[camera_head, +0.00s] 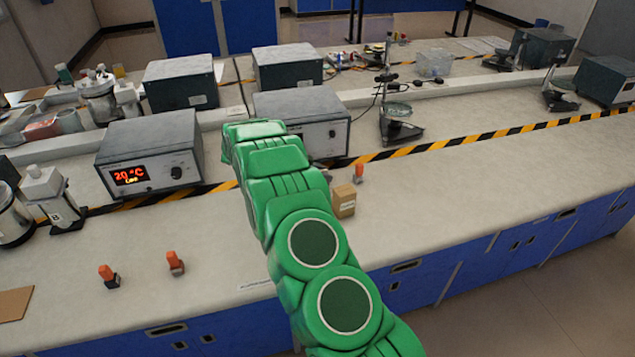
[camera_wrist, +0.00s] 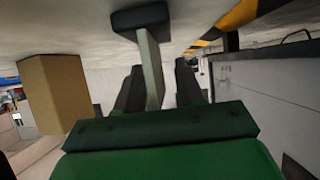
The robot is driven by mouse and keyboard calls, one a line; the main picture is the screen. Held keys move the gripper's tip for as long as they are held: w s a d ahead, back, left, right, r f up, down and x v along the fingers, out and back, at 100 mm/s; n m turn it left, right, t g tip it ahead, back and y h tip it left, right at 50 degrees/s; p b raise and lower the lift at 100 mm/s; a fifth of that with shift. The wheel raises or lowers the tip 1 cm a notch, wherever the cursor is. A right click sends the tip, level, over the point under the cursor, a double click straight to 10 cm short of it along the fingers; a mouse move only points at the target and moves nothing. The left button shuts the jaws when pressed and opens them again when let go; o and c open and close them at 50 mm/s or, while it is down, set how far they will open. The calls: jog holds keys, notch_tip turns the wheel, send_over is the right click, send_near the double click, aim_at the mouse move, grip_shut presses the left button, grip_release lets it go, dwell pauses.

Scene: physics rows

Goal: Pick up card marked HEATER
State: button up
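I cannot make out a card marked HEATER in either view. A small white label (camera_head: 257,285) with tiny unreadable print lies near the front edge of the bench in the head view. A pale slip (camera_head: 234,112) shows between the grey units. My green arm reaches over the bench and hides part of it, including my gripper in the head view. In the wrist view my gripper (camera_wrist: 158,85) shows two dark finger parts apart. A pale bar with a dark end runs up between them, and I cannot tell what it is.
A grey unit (camera_head: 310,119) stands beyond my arm, and another (camera_head: 145,150) with a red display stands left. A brown box (camera_head: 344,201) is right of my arm, also in the wrist view (camera_wrist: 55,95). Orange-topped items (camera_head: 175,263) stand at front left. The bench's right front is clear.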

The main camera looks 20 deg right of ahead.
grip_shut()
jog(key=shift+r, duration=0.15)
